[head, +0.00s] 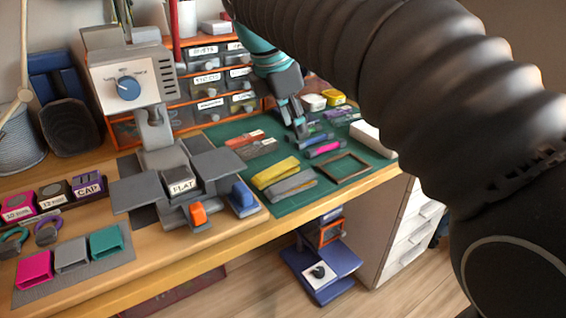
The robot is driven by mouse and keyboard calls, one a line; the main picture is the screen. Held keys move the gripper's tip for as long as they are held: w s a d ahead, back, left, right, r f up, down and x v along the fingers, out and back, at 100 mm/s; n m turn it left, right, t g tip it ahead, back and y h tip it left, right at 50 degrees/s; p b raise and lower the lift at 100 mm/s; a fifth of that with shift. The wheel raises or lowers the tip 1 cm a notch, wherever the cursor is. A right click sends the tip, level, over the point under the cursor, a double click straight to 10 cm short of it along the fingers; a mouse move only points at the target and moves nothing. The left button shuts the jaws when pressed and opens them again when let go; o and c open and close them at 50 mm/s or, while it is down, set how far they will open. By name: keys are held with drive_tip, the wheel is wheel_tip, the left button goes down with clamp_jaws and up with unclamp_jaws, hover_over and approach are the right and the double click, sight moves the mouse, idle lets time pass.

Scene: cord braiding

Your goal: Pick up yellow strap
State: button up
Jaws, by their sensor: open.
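The yellow strap (276,173) lies flat on the green cutting mat (318,204), near the middle of the bench. A grey strap (291,187) lies right in front of it, close alongside. My gripper (299,130) hangs above the back part of the mat, up and to the right of the yellow strap and apart from it. Its fingers point down, and it is open with nothing seen between the fingers. My dark ribbed arm covers the upper right of the view.
Left of the mat stands a grey machine (180,185) with a blue dial and a FLAT label. Orange-framed drawers (208,80) stand behind the mat. Red straps (245,140), pink and blue straps (325,149), a brown frame (345,168) and a white block (374,138) lie around my gripper.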

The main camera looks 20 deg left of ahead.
drive_tip(key=a+n, duration=0.3)
drive_tip(key=a, duration=0.2)
hover_over(287, 166)
drive_tip(key=s+a, duration=0.1)
wheel_tip(287, 166, down, 7)
drive_tip(key=shift+s+a, duration=0.1)
drive_tip(key=shift+s, duration=0.05)
drive_tip(key=shift+h, duration=0.3)
drive_tip(key=shift+s+b+x, duration=0.15)
drive_tip(key=shift+b+x, duration=0.1)
drive_tip(key=shift+x, duration=1.05)
drive_tip(key=shift+s+b+x, duration=0.1)
drive_tip(key=shift+b+x, duration=0.1)
drive_tip(key=shift+x, duration=1.15)
drive_tip(key=shift+a+f, duration=0.15)
drive_tip(key=shift+c, duration=0.3)
drive_tip(key=shift+f, duration=0.1)
drive_tip(key=c, duration=0.7)
